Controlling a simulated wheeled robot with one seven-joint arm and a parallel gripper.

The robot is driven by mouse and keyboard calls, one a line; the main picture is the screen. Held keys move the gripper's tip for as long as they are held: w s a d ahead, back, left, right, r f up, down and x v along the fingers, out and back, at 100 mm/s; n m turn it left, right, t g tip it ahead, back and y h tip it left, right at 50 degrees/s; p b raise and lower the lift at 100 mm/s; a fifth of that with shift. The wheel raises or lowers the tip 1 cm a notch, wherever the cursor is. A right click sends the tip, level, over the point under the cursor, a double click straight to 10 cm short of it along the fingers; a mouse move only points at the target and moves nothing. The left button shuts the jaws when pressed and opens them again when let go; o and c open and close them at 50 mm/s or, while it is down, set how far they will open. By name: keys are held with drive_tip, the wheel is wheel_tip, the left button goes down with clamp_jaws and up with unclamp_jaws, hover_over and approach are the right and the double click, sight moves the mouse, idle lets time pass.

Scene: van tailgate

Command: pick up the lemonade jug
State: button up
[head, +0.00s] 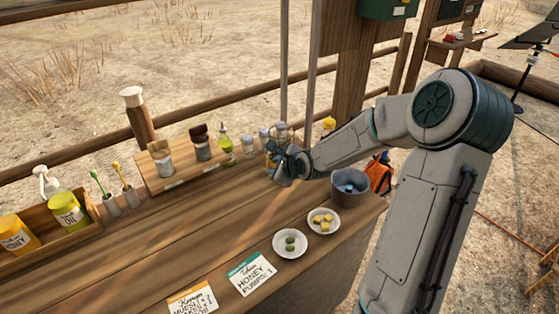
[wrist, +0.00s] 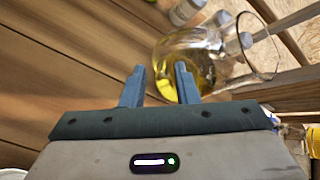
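The lemonade jug (wrist: 204,50) is clear glass with yellow liquid in its lower part and a wide open rim. In the wrist view it lies just beyond my fingertips, towards the right. My gripper (wrist: 160,72) is open, with a gap between its two fingers. The right finger overlaps the jug in the picture and the left finger is beside it; I cannot tell whether either touches. In the head view the jug (head: 283,130) stands near the counter's back edge, its lower part largely hidden by my gripper (head: 281,172).
Several small jars (head: 249,146) and a green-yellow bottle (head: 225,144) stand left of the jug. A grey bucket (head: 350,190) and two small plates (head: 290,256) are to the right and front. The middle counter (head: 150,260) is clear.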

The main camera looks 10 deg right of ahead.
sight(269, 167)
drive_tip(key=shift+x, duration=2.85)
drive_tip(key=shift+s, duration=0.1)
clamp_jaws()
drive_tip(key=shift+r, duration=0.1)
